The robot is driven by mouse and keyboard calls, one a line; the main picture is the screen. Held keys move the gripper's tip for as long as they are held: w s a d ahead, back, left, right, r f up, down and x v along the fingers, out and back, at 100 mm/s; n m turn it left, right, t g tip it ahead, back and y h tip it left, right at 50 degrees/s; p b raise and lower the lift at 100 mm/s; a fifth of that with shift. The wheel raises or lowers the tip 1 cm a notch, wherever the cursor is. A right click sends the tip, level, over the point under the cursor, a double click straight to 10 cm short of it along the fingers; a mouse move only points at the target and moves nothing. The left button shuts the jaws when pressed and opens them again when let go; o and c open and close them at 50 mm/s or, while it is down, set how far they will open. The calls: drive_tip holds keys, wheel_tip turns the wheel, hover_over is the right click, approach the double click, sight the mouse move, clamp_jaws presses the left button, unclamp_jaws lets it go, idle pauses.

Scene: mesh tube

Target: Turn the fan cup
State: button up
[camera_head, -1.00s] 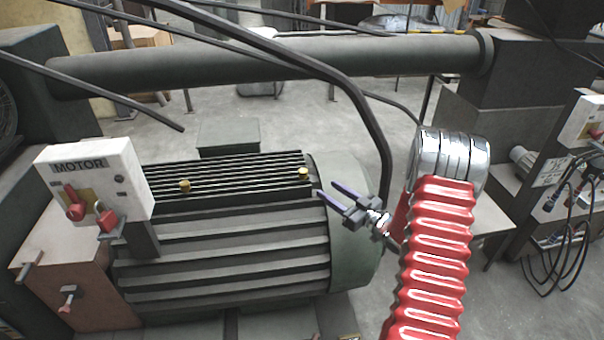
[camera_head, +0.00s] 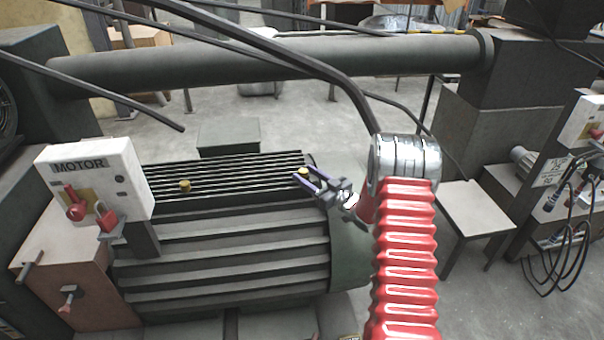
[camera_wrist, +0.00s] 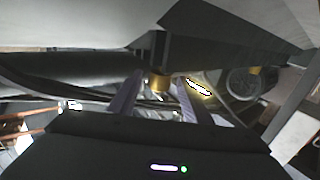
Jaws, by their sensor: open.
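Two small brass cups sit on top of the ribbed motor (camera_head: 220,245). The right one, the fan cup (camera_head: 303,171), is at the rounded green end, and the other cup (camera_head: 185,186) is near the switch box. My gripper (camera_head: 302,174) is open, with its purple fingers pointing left at the right cup and partly covering it. In the wrist view a brass cup (camera_wrist: 158,83) shows between the two fingertips of my gripper (camera_wrist: 159,80). I cannot tell whether the fingers touch it.
The white MOTOR box (camera_head: 95,185) with a red switch and padlock stands at the left. A thick dark pipe (camera_head: 260,60) runs behind the motor. A small table (camera_head: 475,208) and hanging cables (camera_head: 570,245) are at the right.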

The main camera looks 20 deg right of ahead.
drive_tip(key=shift+x, duration=1.2)
drive_tip(key=shift+c, duration=0.2)
drive_tip(key=c, duration=0.9)
drive_tip(key=shift+a, duration=0.15)
drive_tip(key=shift+c, duration=0.5)
drive_tip(key=shift+m+t+h, duration=0.3)
drive_tip(key=shift+m+h, duration=0.1)
drive_tip(key=shift+h, duration=0.2)
